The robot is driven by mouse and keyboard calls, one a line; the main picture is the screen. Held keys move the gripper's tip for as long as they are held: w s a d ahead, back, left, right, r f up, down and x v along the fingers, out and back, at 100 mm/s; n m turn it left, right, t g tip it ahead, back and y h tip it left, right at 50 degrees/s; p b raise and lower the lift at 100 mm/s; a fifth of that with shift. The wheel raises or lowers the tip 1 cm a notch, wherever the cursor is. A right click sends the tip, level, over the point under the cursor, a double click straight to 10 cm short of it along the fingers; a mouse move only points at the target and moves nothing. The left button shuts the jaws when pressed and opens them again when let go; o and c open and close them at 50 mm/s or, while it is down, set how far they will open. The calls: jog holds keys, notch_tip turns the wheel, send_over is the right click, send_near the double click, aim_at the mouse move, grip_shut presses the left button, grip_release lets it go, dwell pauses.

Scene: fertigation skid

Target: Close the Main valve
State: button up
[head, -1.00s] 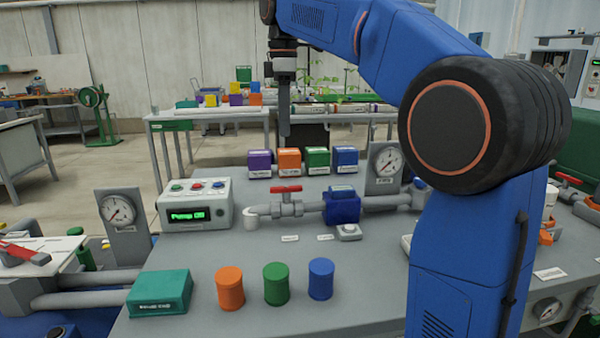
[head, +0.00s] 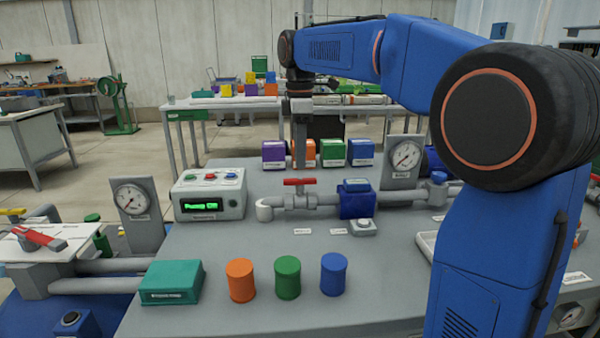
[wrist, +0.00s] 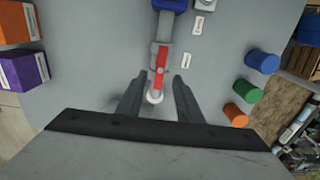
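A valve with a red lever handle (head: 299,182) sits on the grey pipe at the middle of the bench. I cannot read a name on it. Its handle lies along the pipe, and it also shows in the wrist view (wrist: 161,66). My gripper (head: 300,160) points down just above this handle. In the wrist view my gripper (wrist: 158,84) is open, its two fingers apart on either side of the handle's near end. Nothing is held, and I see no contact. A second red-handled valve (head: 40,238) stands on the left unit.
A pump box (head: 208,194) with a green display stands left of the valve, and a blue valve body (head: 357,200) right of it. Gauges (head: 404,155) stand nearby. Orange, green and blue cylinders (head: 288,277) and a teal box (head: 171,282) stand in front. Small coloured boxes (head: 332,152) stand behind.

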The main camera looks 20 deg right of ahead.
aim_at(300, 179)
jog(key=shift+f, duration=2.7)
grip_shut()
